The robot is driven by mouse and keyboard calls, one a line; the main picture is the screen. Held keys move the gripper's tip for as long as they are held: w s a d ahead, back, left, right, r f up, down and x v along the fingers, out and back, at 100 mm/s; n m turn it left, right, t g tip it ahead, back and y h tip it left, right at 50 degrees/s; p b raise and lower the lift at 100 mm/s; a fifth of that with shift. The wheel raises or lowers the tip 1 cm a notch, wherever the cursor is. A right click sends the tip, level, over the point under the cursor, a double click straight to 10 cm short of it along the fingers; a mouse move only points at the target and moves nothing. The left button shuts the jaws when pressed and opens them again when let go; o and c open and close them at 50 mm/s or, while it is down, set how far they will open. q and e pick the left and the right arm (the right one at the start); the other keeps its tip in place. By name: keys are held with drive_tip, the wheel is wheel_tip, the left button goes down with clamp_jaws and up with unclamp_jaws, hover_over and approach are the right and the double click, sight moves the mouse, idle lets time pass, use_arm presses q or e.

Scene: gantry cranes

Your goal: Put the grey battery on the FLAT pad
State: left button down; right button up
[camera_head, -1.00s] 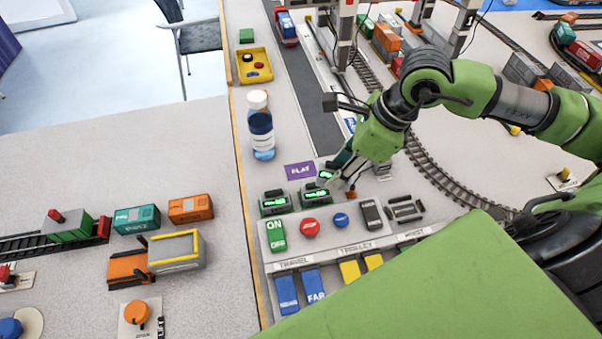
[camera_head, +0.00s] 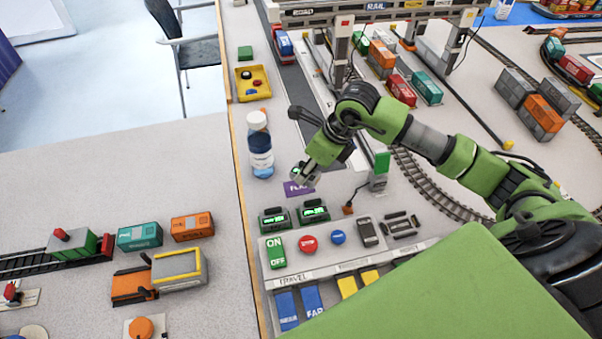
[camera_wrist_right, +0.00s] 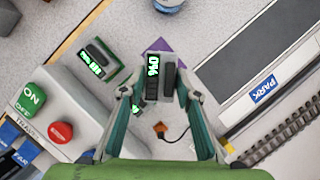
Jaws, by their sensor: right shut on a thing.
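The grey battery (camera_wrist_right: 153,82) is between the fingers of my right gripper (camera_wrist_right: 156,88), with its green-lit display and a dark strip facing the wrist camera. In the head view my right gripper (camera_head: 302,176) is over the purple FLAT pad (camera_head: 297,189) and covers part of it. In the wrist view the purple pad (camera_wrist_right: 157,46) shows just beyond the battery. I cannot tell whether the battery touches the pad. My left gripper is not in view.
Two units with green displays (camera_head: 275,218) (camera_head: 313,211) stand behind the button panel (camera_head: 305,262). A bottle (camera_head: 260,150) stands close behind the pad. A grey stand with a green plate (camera_head: 381,168) and a cable is to its right. A dark lane (camera_head: 300,95) runs beyond.

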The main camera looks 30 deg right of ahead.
drive_tip(key=shift+w+a+f, duration=0.2)
drive_tip(key=shift+w+f, duration=0.9)
drive_tip(key=shift+f, duration=0.15)
drive_tip(key=f, duration=0.1)
drive_tip(key=f+p, duration=0.1)
drive_tip(key=f, duration=0.1)
drive_tip(key=shift+w+p, duration=0.2)
drive_tip(key=shift+p, duration=0.1)
drive_tip(key=shift+f, duration=0.25)
drive_tip(key=shift+f, duration=0.1)
drive_tip(key=shift+f, duration=0.15)
drive_tip(key=o, duration=1.2)
drive_tip(key=shift+o, duration=0.2)
